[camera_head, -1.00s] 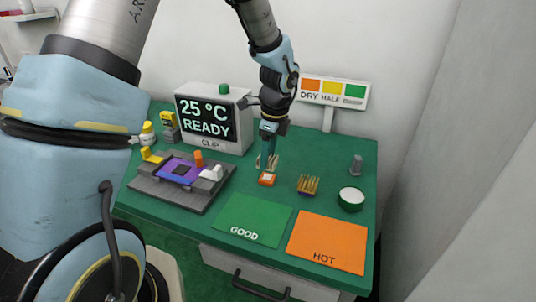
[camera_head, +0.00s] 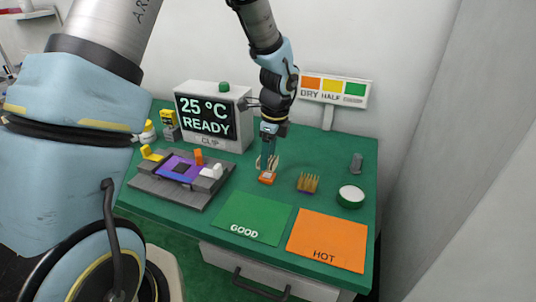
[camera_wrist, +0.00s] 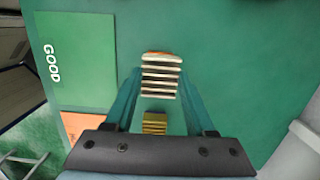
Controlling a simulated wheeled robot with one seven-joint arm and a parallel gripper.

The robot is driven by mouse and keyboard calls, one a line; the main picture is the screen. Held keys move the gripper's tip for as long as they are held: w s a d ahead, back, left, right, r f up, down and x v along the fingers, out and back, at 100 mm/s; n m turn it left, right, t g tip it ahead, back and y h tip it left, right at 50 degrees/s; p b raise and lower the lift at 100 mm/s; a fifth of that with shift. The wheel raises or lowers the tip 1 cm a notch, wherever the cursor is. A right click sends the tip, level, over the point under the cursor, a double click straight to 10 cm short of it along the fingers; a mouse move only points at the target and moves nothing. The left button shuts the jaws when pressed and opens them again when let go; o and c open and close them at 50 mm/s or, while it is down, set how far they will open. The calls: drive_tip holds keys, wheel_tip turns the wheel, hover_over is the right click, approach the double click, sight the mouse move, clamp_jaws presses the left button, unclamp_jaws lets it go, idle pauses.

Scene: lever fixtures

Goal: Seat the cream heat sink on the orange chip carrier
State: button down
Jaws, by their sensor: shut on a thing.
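The cream heat sink (camera_wrist: 161,75) has several parallel fins and sits between my fingertips in the wrist view. My gripper (camera_head: 268,160) is shut on it and points down at the middle of the table. The orange chip carrier (camera_head: 266,178) lies on the green table directly below the heat sink. In the wrist view only a sliver of the orange carrier (camera_wrist: 158,53) shows past the heat sink's far end. In the head view the heat sink is mostly hidden by my fingers. I cannot tell whether it touches the carrier.
A gold finned heat sink (camera_head: 308,183) and a round white-topped green pot (camera_head: 350,196) stand to the right. The green GOOD mat (camera_head: 255,219) and orange HOT mat (camera_head: 327,241) lie in front. A grey fixture (camera_head: 181,182) with a purple board is left; the display box (camera_head: 213,115) is behind.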

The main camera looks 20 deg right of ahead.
drive_tip(key=shift+f, duration=0.4)
drive_tip(key=shift+f+b, duration=0.45)
drive_tip(key=shift+f, duration=0.2)
drive_tip(key=shift+f, duration=0.2)
idle(0.4)
drive_tip(key=shift+f, duration=0.35)
unclamp_jaws()
idle(0.5)
drive_tip(key=shift+r, duration=0.1)
